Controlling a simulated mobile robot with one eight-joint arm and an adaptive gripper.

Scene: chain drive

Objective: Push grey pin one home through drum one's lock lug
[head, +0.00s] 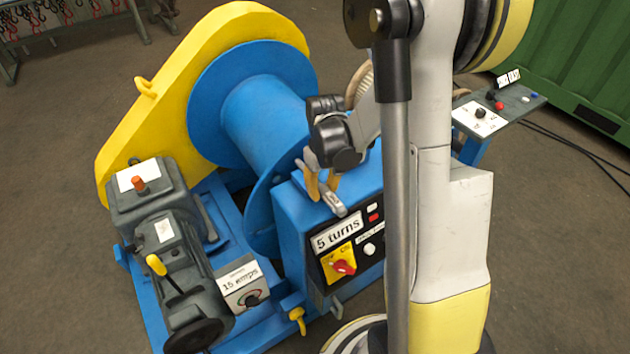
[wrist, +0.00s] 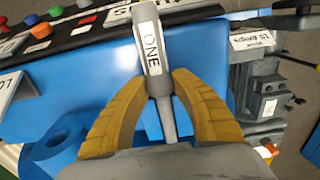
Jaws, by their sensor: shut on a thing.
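The grey pin (wrist: 170,125) has a wide head with a white label reading ONE. In the wrist view my gripper (wrist: 163,84) has its two yellow fingers closed on the pin just below that head. The shank runs back between the fingers toward the palm. In the head view my gripper (head: 322,190) is over the top of the blue control cabinet, with the grey pin (head: 334,203) at its fingertips. A blue lug with a round hole (wrist: 58,140) shows at the lower left of the wrist view, apart from the pin. The blue drum (head: 262,118) is left of my gripper.
The blue cabinet (head: 290,235) carries a "5 turns" sign and a red switch. A yellow chain guard (head: 130,125) and grey motor (head: 170,245) stand left. A control stand (head: 500,110) is at the right. Floor is clear at lower right.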

